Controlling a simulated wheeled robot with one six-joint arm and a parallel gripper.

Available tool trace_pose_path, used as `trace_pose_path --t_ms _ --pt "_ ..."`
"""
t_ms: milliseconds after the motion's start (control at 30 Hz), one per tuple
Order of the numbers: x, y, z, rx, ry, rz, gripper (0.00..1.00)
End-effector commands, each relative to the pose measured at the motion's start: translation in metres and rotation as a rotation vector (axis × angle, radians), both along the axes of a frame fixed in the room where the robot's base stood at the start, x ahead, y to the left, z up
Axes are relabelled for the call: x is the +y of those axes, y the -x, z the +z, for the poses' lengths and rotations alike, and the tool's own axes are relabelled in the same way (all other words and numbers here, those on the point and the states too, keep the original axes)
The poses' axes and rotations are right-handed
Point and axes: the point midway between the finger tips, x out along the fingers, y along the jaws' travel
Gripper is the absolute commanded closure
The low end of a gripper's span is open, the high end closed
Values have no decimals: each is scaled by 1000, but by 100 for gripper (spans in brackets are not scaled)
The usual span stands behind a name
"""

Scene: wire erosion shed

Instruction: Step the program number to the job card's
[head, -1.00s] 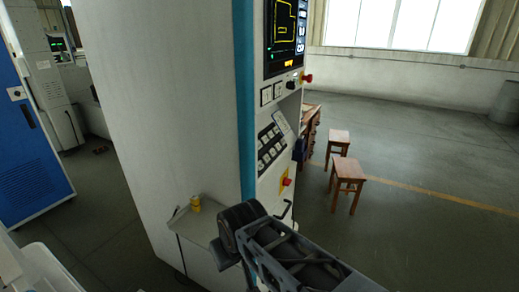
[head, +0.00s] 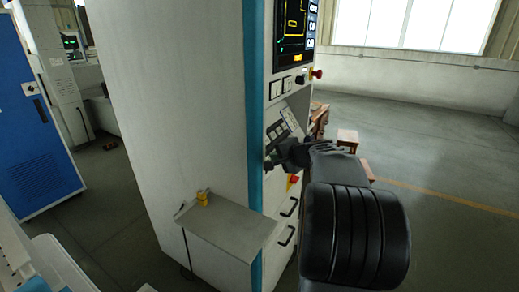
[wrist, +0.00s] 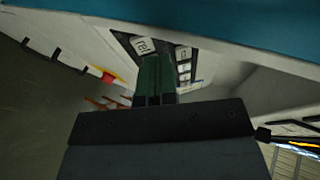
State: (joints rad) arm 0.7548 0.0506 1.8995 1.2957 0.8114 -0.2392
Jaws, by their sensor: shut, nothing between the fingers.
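The machine's screen (head: 296,25) shows yellow line graphics and a small orange readout (head: 298,57), too small to read. Below it is a sloped key panel (head: 275,130) with pale keys, partly hidden by my arm. A small pale card or plate (head: 289,119) sits at its upper edge; its text is unreadable. My gripper (head: 270,163) is shut and empty, its tip close to the lower part of the panel. In the wrist view the shut green fingers (wrist: 155,62) point at keys, beside a larger lettered key (wrist: 144,46). I cannot tell whether they touch.
A grey shelf (head: 225,228) with a yellow item (head: 202,198) projects from the cabinet. Wooden stools (head: 347,138) stand behind on open floor.

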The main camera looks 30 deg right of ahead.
Motion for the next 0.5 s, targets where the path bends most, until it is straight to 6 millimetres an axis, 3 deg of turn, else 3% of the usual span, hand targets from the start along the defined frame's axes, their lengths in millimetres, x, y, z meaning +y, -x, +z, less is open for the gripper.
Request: trace_pose_path --t_ms 33,200,500 --pt "-15 -4 9 -50 -21 -42 100" --pt "-44 -15 40 -197 -62 -132 100" --pt "-60 -19 57 -276 -84 -182 100"
